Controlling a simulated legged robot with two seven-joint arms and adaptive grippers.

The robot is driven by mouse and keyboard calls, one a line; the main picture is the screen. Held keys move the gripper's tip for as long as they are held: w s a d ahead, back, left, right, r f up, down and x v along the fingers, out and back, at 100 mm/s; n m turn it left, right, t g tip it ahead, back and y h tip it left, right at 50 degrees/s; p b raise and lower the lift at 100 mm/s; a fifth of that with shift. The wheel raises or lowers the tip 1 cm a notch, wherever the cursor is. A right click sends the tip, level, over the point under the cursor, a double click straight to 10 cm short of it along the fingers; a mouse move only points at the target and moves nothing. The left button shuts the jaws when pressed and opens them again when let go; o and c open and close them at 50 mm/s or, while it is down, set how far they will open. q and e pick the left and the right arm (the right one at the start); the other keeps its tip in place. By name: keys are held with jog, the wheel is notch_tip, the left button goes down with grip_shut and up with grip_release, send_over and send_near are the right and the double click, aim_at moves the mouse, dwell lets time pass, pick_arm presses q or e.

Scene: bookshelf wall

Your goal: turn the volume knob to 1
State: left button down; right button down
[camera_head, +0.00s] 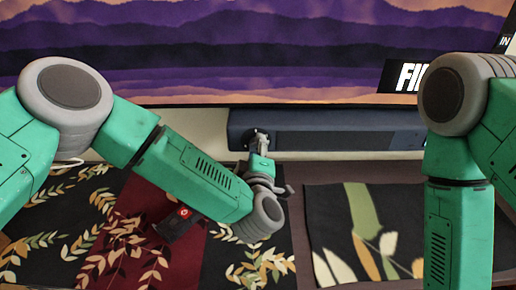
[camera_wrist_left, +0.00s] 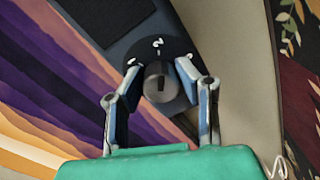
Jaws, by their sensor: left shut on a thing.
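The volume knob (camera_wrist_left: 158,84) is a dark round knob with a lighter raised grip on the front of the soundbar (camera_head: 340,132). Its black dial (camera_wrist_left: 160,50) carries small white marks, too small to read surely. My left gripper (camera_wrist_left: 158,76) has one finger on each side of the knob and is shut on it. In the head view my left gripper (camera_head: 260,140) reaches the soundbar's left end and mostly hides the knob. The right arm comes down on the right, but its gripper is out of the picture.
A large screen (camera_head: 250,50) with purple mountains stands behind the soundbar. Dark leaf-patterned mats (camera_head: 60,225) and another mat (camera_head: 335,215) lie on the surface in front. A small dark object with a red mark (camera_head: 178,220) sits under my left forearm.

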pick_arm(q)
jog(key=n+b, duration=0.1)
jog(key=n, duration=0.5)
jog(key=shift+a+f+b, duration=0.15)
jog(key=shift+f+b, duration=0.05)
jog(key=shift+b, duration=0.2)
jog(key=n+b, duration=0.1)
jog(key=n, duration=0.2)
jog(key=n+b, duration=0.1)
jog(key=n, duration=0.2)
jog(key=shift+s+f+n, duration=0.15)
jog(key=shift+n, duration=0.15)
jog(key=c, duration=1.2)
grip_release()
jog(key=shift+r, duration=0.2)
